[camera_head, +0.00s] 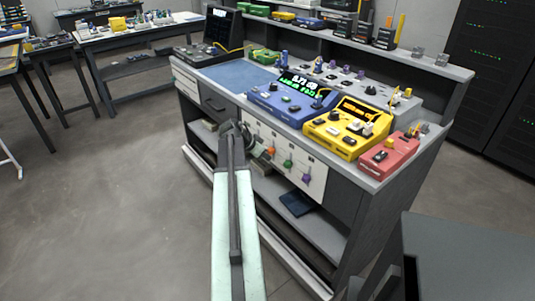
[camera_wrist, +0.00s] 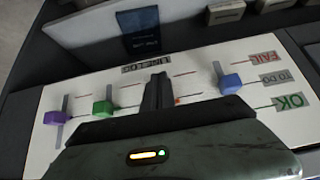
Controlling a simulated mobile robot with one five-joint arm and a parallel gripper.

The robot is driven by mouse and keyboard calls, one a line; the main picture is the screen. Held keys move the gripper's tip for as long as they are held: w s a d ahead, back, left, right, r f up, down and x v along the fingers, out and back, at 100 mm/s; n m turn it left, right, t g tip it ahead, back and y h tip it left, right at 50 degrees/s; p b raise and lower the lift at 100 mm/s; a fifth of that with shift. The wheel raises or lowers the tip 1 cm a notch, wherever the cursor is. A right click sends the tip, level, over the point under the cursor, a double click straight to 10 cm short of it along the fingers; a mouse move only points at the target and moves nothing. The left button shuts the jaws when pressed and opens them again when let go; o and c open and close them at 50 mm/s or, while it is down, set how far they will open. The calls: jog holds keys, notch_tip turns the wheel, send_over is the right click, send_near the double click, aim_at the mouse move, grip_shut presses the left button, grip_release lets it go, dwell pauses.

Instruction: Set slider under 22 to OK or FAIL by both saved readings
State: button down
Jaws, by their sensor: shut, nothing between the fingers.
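A white slider panel (camera_head: 272,145) is on the bench front. In the wrist view it carries purple (camera_wrist: 56,117), green (camera_wrist: 103,108) and blue (camera_wrist: 229,84) knobs. An orange knob (camera_wrist: 179,98) is mostly hidden behind my gripper (camera_wrist: 158,92). FAIL (camera_wrist: 263,57), TO DO and OK (camera_wrist: 290,101) labels are at its right edge. The blue knob lies nearest the TO DO level. My gripper is shut and empty, over the panel between the green and blue knobs. I cannot read the number 22. A blue meter (camera_head: 292,103) has a lit screen, seemingly 0.71 dB.
A yellow device (camera_head: 345,131) with an orange display and a red device (camera_head: 389,156) stand on the benchtop right of the blue meter. A dark lower shelf (camera_head: 300,225) juts below the panel. Open floor (camera_head: 120,200) lies to the left.

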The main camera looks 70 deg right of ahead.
jog(key=shift+r+p, duration=1.15)
jog(key=shift+r, duration=0.1)
jog(key=shift+f+b, duration=0.7)
jog(key=shift+b, duration=0.05)
jog(key=w+a, duration=0.3)
jog(key=a, duration=0.3)
jog(key=shift+w, duration=0.35)
jog(key=shift+w, duration=0.1)
